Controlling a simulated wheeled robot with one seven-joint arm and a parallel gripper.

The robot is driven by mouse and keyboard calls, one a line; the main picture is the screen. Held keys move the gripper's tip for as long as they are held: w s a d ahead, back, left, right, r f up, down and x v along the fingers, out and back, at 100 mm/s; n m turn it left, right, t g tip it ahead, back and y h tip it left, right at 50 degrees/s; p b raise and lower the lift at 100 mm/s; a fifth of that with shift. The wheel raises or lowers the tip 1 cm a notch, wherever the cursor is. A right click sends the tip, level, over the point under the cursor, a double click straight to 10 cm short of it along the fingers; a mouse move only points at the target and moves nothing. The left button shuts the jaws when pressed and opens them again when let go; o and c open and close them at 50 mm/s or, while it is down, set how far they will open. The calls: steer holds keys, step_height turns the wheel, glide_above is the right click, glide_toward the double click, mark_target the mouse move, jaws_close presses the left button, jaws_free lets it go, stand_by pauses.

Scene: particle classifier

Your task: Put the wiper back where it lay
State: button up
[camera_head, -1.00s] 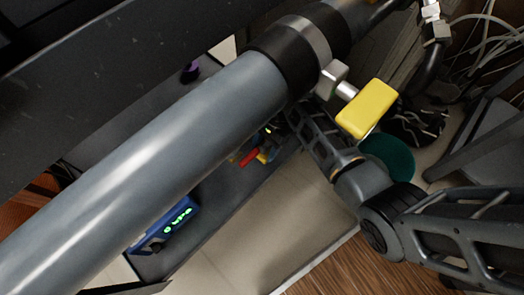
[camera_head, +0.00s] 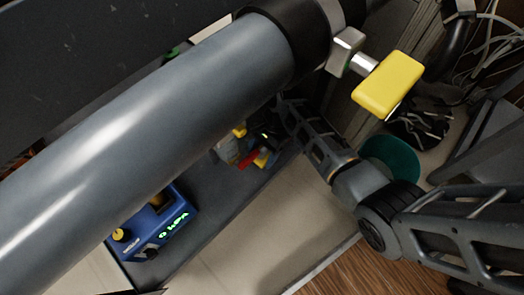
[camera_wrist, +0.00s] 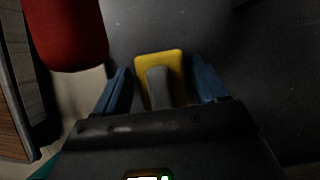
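The wiper (camera_wrist: 174,66), a yellow block with a grey handle, shows between the blue fingers of my gripper (camera_wrist: 160,75) in the wrist view. The fingers stand wide of the handle, with narrow dark gaps beside the block, so my gripper looks open around it. Whether the block touches the surface below is hard to tell. In the head view a small yellow piece (camera_head: 264,158) shows at the end of my arm, beside a red thing (camera_head: 249,159). The pipe partly hides that area.
A thick grey pipe (camera_head: 150,125) crosses the head view, with a yellow-ended lever (camera_head: 388,85). A blue box with a green display (camera_head: 172,226) stands on the dark shelf (camera_head: 215,200). A red cylinder (camera_wrist: 66,35) is close left of my gripper in the wrist view.

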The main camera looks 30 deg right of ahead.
steer(key=shift+o, duration=0.8)
steer(key=p+v, duration=0.4)
steer(key=v, duration=0.3)
steer(key=shift+r, duration=0.45)
